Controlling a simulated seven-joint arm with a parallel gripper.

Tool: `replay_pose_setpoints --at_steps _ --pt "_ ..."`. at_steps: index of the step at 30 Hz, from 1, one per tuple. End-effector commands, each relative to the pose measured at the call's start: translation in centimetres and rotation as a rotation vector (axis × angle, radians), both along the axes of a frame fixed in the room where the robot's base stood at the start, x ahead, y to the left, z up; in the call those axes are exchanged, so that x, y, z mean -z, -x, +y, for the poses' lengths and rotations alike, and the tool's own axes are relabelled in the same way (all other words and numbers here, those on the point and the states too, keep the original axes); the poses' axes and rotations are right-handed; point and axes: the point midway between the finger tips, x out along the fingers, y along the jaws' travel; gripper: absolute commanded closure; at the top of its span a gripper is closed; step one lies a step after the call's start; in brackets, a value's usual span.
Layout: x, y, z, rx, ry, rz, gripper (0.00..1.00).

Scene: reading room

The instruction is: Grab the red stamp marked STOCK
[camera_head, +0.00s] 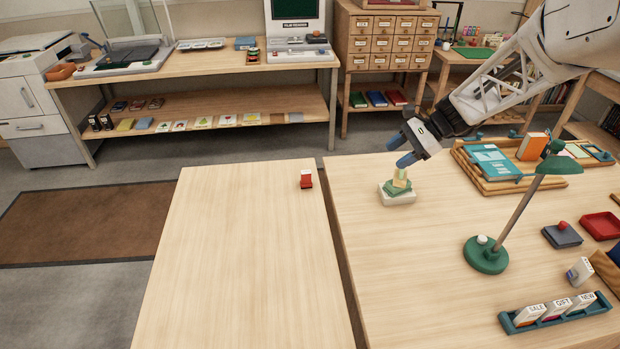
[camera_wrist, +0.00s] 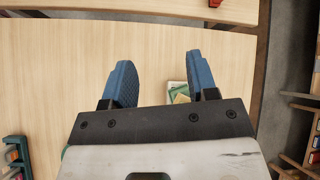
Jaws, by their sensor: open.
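A small red block with a white part (camera_head: 306,181) stands alone near the far end of the left table (camera_head: 235,260). It may be the red stamp, but no STOCK lettering is readable on it. A bit of red at the top edge of the wrist view (camera_wrist: 215,3) looks like the same thing. My gripper (camera_head: 401,150) is open and empty above the right table, to the right of the red block and higher. In the wrist view its blue fingers (camera_wrist: 158,62) are spread apart over bare wood.
A white base with a green and yellow top (camera_head: 397,197) stands just below my gripper; it shows partly behind a finger (camera_wrist: 178,93). A green lamp (camera_head: 487,255), wooden trays (camera_head: 490,185) and a teal rack (camera_head: 512,328) of SALE, GIFT and NEW stamps occupy the right table. The left table is otherwise clear.

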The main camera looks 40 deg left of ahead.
Motion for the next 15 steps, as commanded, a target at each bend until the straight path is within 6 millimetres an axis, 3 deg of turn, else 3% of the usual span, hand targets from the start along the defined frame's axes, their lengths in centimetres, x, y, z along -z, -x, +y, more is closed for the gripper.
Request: replay_pose_setpoints --at_steps 15 --pt "8.5 -2.0 13.6 0.049 -0.039 0.259 0.47"
